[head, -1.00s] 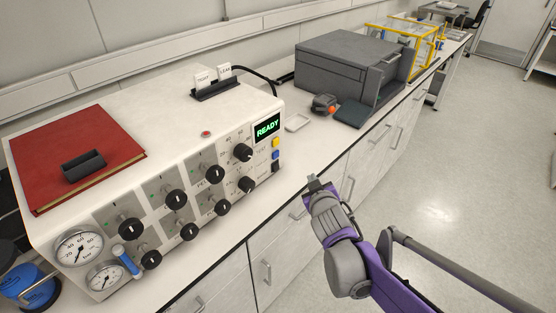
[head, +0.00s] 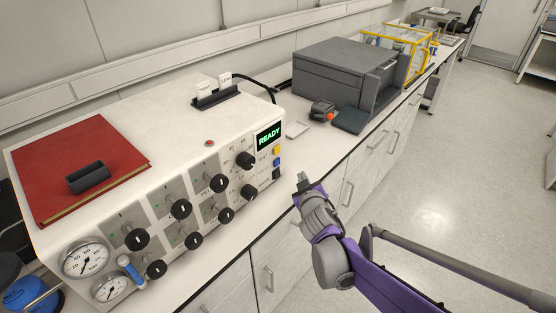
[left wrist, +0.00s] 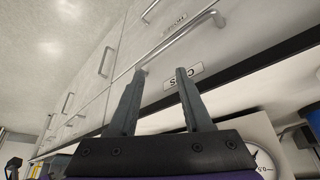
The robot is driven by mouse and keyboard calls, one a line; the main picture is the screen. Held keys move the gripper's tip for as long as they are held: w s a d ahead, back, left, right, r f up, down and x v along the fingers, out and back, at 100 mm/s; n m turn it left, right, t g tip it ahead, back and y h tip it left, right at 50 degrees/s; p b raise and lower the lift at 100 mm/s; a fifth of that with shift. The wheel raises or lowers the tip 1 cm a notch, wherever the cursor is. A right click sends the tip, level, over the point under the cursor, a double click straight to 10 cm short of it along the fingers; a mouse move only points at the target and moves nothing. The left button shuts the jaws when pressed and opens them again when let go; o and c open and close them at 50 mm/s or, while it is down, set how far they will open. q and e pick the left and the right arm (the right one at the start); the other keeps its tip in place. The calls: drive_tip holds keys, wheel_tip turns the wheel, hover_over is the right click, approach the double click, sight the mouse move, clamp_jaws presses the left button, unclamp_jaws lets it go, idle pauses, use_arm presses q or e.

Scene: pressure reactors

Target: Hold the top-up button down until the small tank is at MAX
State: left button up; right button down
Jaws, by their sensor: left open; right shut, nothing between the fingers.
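The white reactor console (head: 120,130) stands on the bench in the head view, its display (head: 268,136) reading READY. Below the display are a yellow button (head: 277,150) and a blue button (head: 277,162); their labels are too small to read, so I cannot tell which is the top-up button. I cannot make out a small tank or a MAX mark. My right gripper (head: 303,180) is shut and empty, to the right of these buttons and apart from them in the picture. My left gripper (left wrist: 160,72) shows only in the left wrist view, open and empty, before labelled drawers.
Several black knobs and two gauges (head: 85,258) cover the console's front. A red book (head: 75,160) lies on top, near a red button (head: 209,143). A blue container (head: 30,296) is at lower left. A grey box (head: 345,72) stands farther along the bench.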

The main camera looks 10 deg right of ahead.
sight(277, 162)
drive_tip(key=shift+w+a+p, duration=0.55)
drive_tip(key=shift+w+a, duration=0.45)
drive_tip(key=shift+w, duration=0.25)
drive_tip(key=shift+w+a+p, duration=0.55)
drive_tip(key=shift+w+a, duration=0.4)
drive_tip(key=shift+w, duration=0.3)
drive_tip(key=shift+w+a+p, duration=0.25)
drive_tip(key=shift+w+p, duration=0.05)
drive_tip(key=shift+w, duration=0.05)
